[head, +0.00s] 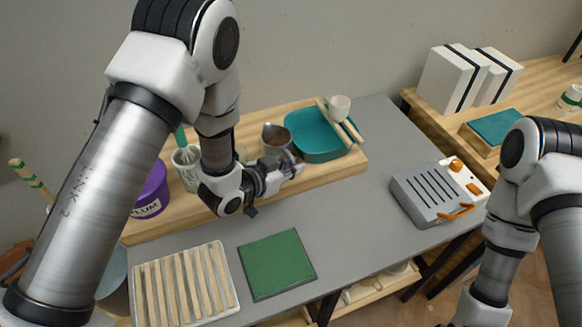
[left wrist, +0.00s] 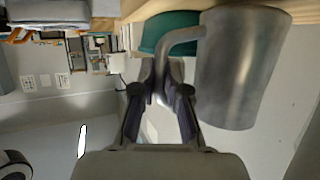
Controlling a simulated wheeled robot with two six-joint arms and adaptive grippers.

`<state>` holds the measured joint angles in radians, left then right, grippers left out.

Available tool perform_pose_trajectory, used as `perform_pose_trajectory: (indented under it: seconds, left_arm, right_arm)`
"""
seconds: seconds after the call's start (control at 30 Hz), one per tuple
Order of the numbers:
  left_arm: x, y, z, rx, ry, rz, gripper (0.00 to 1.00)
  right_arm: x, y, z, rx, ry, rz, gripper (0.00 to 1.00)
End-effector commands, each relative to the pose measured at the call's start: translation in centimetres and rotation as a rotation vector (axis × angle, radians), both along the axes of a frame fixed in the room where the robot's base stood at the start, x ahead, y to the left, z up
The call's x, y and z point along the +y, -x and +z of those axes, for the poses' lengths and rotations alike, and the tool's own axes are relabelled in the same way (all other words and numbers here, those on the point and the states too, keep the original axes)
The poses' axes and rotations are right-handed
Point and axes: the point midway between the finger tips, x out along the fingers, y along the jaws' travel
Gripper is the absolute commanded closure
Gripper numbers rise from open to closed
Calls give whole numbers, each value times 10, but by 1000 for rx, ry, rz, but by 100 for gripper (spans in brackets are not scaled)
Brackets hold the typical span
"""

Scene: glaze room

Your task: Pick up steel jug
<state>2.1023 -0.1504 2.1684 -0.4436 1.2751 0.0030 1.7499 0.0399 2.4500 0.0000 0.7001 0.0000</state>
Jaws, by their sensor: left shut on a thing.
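The steel jug (head: 276,138) is a grey metal pitcher at the raised wooden shelf along the back of the table, left of a teal tray. My left gripper (head: 292,170) is in front of it and partly hides its lower part. In the left wrist view the jug (left wrist: 242,70) fills the upper right, and its bent handle runs to my left gripper (left wrist: 162,95). The fingers are shut on the handle. I cannot tell whether the jug's base touches the shelf. My right arm shows at the lower right, but its gripper is out of frame.
The teal tray (head: 304,147) sits close to the jug, with a white cup (head: 340,108) and wooden sticks by it. A whisk jar (head: 187,168) and purple tub (head: 152,192) stand left. A green mat (head: 277,264), slatted rack (head: 184,285) and grey device (head: 425,196) lie in front.

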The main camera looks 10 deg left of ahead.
Motion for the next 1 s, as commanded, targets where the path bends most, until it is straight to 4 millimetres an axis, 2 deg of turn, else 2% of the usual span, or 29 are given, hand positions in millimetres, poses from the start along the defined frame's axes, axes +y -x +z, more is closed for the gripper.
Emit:
perform_pose_trajectory:
  seconds: [0.6, 0.8, 1.0]
  left_arm:
    - [0, -1, 71, -4, -1, -1, 100]
    - [0, 0, 85, -2, 0, -2, 100]
    - [0, 0, 91, -2, -1, -1, 100]
  right_arm:
    - [0, 0, -7, 0, 0, 0, 60]
    - [0, 0, -8, 0, 0, 0, 60]
    - [0, 0, -8, 0, 0, 0, 60]
